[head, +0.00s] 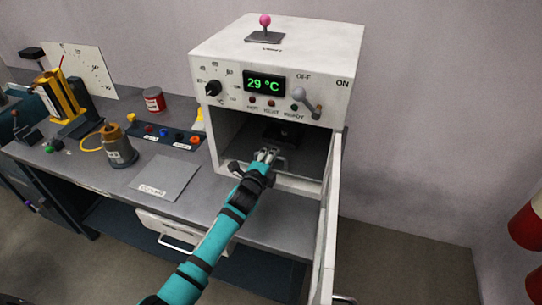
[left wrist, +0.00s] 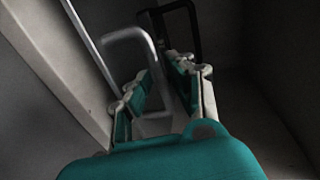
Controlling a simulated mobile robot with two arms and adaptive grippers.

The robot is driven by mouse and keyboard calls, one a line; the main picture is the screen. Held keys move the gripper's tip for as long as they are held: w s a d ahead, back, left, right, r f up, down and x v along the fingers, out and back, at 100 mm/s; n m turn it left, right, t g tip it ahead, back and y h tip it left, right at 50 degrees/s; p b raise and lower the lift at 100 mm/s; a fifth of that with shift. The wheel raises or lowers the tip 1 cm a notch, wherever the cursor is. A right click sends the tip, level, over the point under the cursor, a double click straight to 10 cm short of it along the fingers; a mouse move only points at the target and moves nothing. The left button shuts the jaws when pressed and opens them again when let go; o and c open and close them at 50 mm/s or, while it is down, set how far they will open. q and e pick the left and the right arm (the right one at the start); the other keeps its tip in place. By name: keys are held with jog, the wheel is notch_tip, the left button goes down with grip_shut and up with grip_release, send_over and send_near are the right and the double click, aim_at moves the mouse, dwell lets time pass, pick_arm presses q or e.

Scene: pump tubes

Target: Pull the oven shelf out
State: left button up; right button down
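The white oven (head: 235,55) stands on the bench with its door (head: 329,220) swung open at the right. My left gripper (head: 267,154) reaches into the front of the oven's opening. In the left wrist view, a grey metal loop handle (left wrist: 127,37), apparently the shelf's, stands at the fingertips. My left gripper's fingers (left wrist: 166,82) are apart, and one side of the loop passes between them. I cannot tell whether they touch it. The shelf itself is mostly hidden in the dark interior. My right gripper is not in view.
A dark object (head: 283,133) sits deeper inside the oven. A grey plate (head: 165,178), a brown-topped pot (head: 118,150), a button panel (head: 165,133) and a red can (head: 153,99) are on the bench at left. The floor right of the door is clear.

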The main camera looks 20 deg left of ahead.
pick_arm(q)
jog(key=shift+w, duration=0.45)
grip_shut()
jog(key=shift+f, duration=0.1)
